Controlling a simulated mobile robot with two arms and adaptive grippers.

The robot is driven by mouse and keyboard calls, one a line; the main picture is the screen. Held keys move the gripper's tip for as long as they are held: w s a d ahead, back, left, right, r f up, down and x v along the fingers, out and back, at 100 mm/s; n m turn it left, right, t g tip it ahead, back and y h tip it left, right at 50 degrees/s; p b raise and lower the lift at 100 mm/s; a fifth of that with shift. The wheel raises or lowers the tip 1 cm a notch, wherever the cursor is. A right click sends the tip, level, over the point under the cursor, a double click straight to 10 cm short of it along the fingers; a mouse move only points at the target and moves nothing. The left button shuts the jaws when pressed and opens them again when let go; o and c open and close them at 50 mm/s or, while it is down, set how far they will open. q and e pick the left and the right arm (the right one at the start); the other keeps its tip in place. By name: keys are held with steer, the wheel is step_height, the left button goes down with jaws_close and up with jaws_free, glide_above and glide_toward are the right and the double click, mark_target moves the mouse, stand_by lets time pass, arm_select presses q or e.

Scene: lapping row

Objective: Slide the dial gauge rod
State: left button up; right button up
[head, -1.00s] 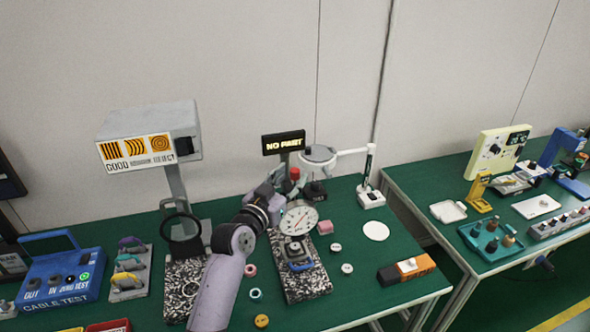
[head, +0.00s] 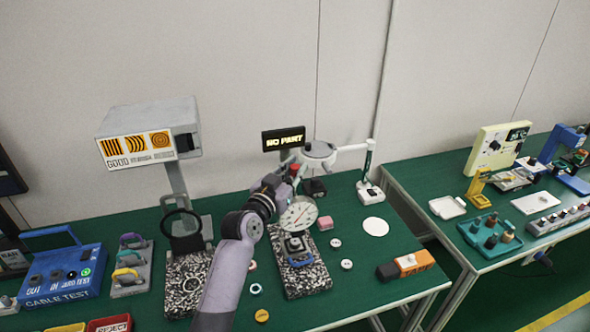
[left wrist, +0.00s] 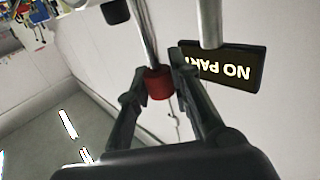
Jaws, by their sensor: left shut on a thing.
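The dial gauge (head: 299,213) has a round white face and stands over a speckled granite base (head: 308,277) on the green bench. A red knob (head: 294,168) shows above the dial, near the top of its stand. My left gripper (head: 287,176) is at this knob, behind the dial. In the left wrist view my left gripper (left wrist: 155,82) is shut on the red knob (left wrist: 159,83), one finger on each side, with a shiny metal rod (left wrist: 142,35) running through it. My right gripper is not in view.
A lit NO PART sign (head: 284,138) stands close behind the gauge; it also shows in the left wrist view (left wrist: 228,68). A lamp-like magnifier (head: 319,152) is just right. A granite plate with a black ring (head: 187,283) is left. Small rings and an orange-black block (head: 406,265) lie nearby.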

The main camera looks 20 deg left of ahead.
arm_select(q)
jaws_close()
step_height(320, 180, down, 3)
steer(key=shift+r+b, duration=0.2)
steer(key=shift+b, duration=0.65)
steer(key=o, duration=0.7)
jaws_free()
